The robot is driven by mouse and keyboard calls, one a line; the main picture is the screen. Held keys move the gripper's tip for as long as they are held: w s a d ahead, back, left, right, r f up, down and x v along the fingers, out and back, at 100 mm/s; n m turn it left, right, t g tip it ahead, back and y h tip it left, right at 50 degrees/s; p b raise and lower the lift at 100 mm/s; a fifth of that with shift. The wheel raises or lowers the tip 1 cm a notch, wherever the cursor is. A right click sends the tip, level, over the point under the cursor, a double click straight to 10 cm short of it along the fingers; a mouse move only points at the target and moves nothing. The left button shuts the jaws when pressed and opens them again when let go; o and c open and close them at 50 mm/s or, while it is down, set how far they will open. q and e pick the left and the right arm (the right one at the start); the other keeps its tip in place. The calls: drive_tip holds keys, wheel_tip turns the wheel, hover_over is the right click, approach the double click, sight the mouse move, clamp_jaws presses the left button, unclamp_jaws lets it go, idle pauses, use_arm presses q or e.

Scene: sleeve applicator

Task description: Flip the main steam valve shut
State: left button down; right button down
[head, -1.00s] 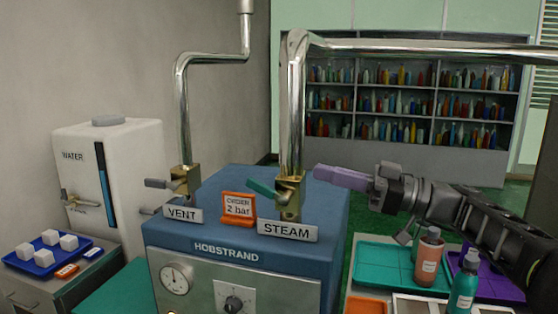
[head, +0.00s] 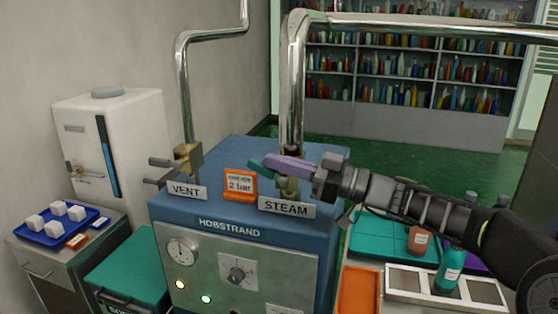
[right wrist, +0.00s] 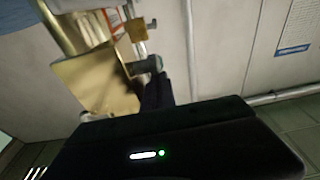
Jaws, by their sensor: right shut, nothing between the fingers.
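The steam valve is a brass body (head: 289,188) on the chrome pipe behind the STEAM label (head: 286,207). Its teal lever (head: 256,164) points left and is partly hidden by my right gripper (head: 272,161). The purple fingers are shut and empty, lying across the front of the valve with their tips close to the lever. Whether they touch it I cannot tell. In the right wrist view a brass valve body (right wrist: 95,80) is close beside the dark fingers (right wrist: 158,92). My left gripper is out of view.
The vent valve (head: 187,158), with a grey lever, stands left on the blue boiler top. An orange 2 bar sign (head: 240,184) stands between the valves. The water tank (head: 125,140) is far left. Trays and bottles (head: 449,268) lie below my right arm.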

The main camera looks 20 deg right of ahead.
drive_tip(key=shift+a+f+g+h+b, duration=0.15)
drive_tip(key=shift+a+g+h+b, duration=0.15)
drive_tip(key=shift+h+b, duration=0.3)
drive_tip(key=shift+w+a+g+h, duration=0.1)
drive_tip(key=shift+g+h, duration=0.2)
drive_tip(key=shift+h, duration=0.1)
drive_tip(key=shift+w+a+h, duration=0.1)
drive_tip(key=shift+h, duration=0.3)
drive_tip(key=b, duration=0.1)
drive_tip(key=f+g+b, duration=0.1)
drive_tip(key=shift+w+a+h+b, duration=0.15)
drive_tip(key=shift+h+b, duration=0.15)
drive_tip(key=shift+w+r, duration=0.1)
drive_tip(key=shift+r, duration=0.2)
